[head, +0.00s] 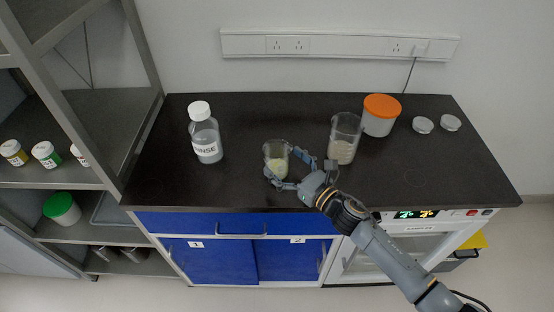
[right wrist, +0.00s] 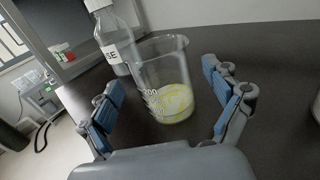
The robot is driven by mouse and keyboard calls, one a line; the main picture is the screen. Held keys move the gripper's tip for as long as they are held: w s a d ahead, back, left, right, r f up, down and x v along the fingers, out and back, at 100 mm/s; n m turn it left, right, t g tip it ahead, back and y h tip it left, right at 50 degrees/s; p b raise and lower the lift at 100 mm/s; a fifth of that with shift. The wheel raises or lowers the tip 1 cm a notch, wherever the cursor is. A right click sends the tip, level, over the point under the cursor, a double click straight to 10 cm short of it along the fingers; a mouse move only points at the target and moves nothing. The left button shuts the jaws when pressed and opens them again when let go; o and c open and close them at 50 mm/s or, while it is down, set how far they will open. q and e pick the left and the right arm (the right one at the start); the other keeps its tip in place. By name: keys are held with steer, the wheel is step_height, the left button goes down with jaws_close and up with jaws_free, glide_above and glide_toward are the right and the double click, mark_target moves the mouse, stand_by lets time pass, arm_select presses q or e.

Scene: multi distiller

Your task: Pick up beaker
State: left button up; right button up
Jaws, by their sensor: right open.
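A small clear beaker (head: 276,158) with a little yellowish content stands upright on the black worktop (head: 240,190). In the right wrist view the beaker (right wrist: 163,85) shows printed marks and yellow liquid at the bottom. My right gripper (head: 285,165) is open, with its fingers spread on either side of the beaker; in the right wrist view (right wrist: 164,98) a gap shows on both sides of the glass. A second, taller beaker (head: 344,140) with pale content stands further right on the worktop. My left gripper is not in view.
A RINSE bottle (head: 205,135) stands left of the small beaker and behind it in the right wrist view. An orange-lidded jar (head: 380,115) and two small lidded dishes (head: 423,125) are at the right.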

steer(key=shift+x, duration=1.25)
steer(key=shift+w+a, duration=0.15)
steer(key=shift+c, duration=0.6)
steer(key=c, duration=1.2)
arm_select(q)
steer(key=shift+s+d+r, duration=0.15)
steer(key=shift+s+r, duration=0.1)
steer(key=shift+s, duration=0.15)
arm_select(e)
steer(key=shift+c, duration=0.2)
steer(key=shift+r, duration=0.1)
steer(key=shift+r, duration=1)
arm_select(q)
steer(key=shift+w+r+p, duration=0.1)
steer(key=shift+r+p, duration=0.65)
steer(key=shift+p, duration=0.1)
arm_select(e)
steer(key=s+a+r, duration=0.2)
steer(key=s+r, duration=0.8)
steer(key=s, duration=0.3)
steer(key=shift+s+r, duration=0.35)
